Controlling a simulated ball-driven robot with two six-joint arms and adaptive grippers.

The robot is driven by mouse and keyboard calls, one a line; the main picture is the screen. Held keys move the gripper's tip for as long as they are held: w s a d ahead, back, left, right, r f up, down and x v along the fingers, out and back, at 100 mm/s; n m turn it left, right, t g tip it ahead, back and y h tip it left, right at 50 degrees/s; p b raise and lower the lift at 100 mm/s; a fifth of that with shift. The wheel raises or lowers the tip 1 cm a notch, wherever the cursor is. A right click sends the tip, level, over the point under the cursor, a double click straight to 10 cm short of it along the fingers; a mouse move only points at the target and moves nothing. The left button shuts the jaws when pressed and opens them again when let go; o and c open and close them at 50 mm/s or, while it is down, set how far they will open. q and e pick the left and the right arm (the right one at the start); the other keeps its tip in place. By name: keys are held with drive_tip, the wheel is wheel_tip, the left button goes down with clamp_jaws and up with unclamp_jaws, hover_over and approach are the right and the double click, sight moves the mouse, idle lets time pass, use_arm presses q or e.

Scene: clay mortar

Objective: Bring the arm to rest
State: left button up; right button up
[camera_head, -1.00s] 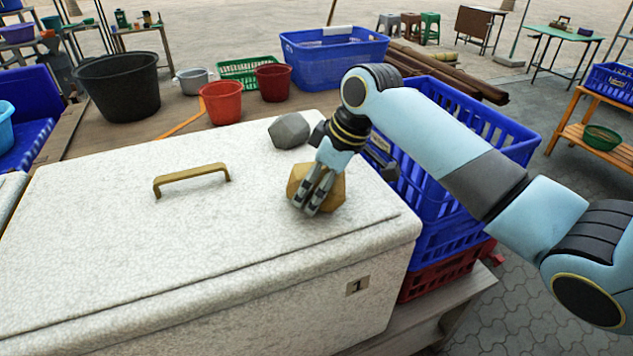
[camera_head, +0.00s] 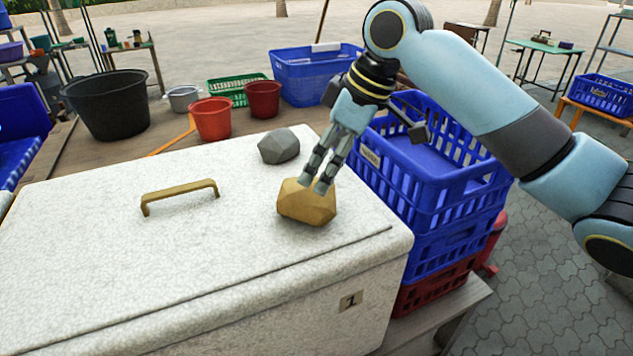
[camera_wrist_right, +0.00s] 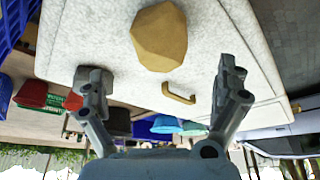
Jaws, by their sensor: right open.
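My right gripper (camera_head: 326,172) is above and behind a tan faceted clay lump (camera_head: 306,203) on the white cooler box lid (camera_head: 110,245). In the right wrist view its two fingers (camera_wrist_right: 160,95) are spread apart with nothing between them. The tan lump (camera_wrist_right: 159,38) lies beyond the fingertips there. In the head view the fingers overlap the lump's top edge, and they look clear of it. A grey faceted stone (camera_head: 279,146) rests on the lid behind the lump. My left gripper is not in view.
A brass-coloured handle (camera_head: 180,195) rises from the lid. Stacked blue crates (camera_head: 430,190) stand close at the right, under my right arm. Red buckets (camera_head: 211,118), a black tub (camera_head: 110,104) and a blue basket (camera_head: 312,75) stand behind. The lid's left part is free.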

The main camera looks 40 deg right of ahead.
drive_tip(key=shift+v, duration=0.9)
drive_tip(key=shift+f, duration=0.1)
drive_tip(key=s+a+f+m+h, duration=0.1)
drive_tip(key=s+a+f+m, duration=0.15)
drive_tip(key=s, duration=0.45)
drive_tip(key=s+a+f+m+h, duration=0.1)
drive_tip(key=s+f, duration=0.2)
drive_tip(key=s, duration=0.3)
drive_tip(key=s+a+f+m+h, duration=0.1)
drive_tip(key=s+a+f+m, duration=0.15)
drive_tip(key=s, duration=0.45)
drive_tip(key=s+d+f+g+b, duration=0.15)
drive_tip(key=f+b, duration=0.35)
drive_tip(key=f, duration=1.4)
drive_tip(key=s+d+f+b, duration=0.15)
drive_tip(key=f+b, duration=0.35)
drive_tip(key=f, duration=1.3)
drive_tip(key=s+f+b, duration=0.3)
drive_tip(key=s+f, duration=0.6)
drive_tip(key=f, duration=0.2)
drive_tip(key=s+d+f+g+b, duration=0.1)
drive_tip(key=s+f+b, duration=0.3)
drive_tip(key=s+f, duration=0.5)
wheel_tip(320, 180, down, 3)
drive_tip(key=shift+f, duration=0.1)
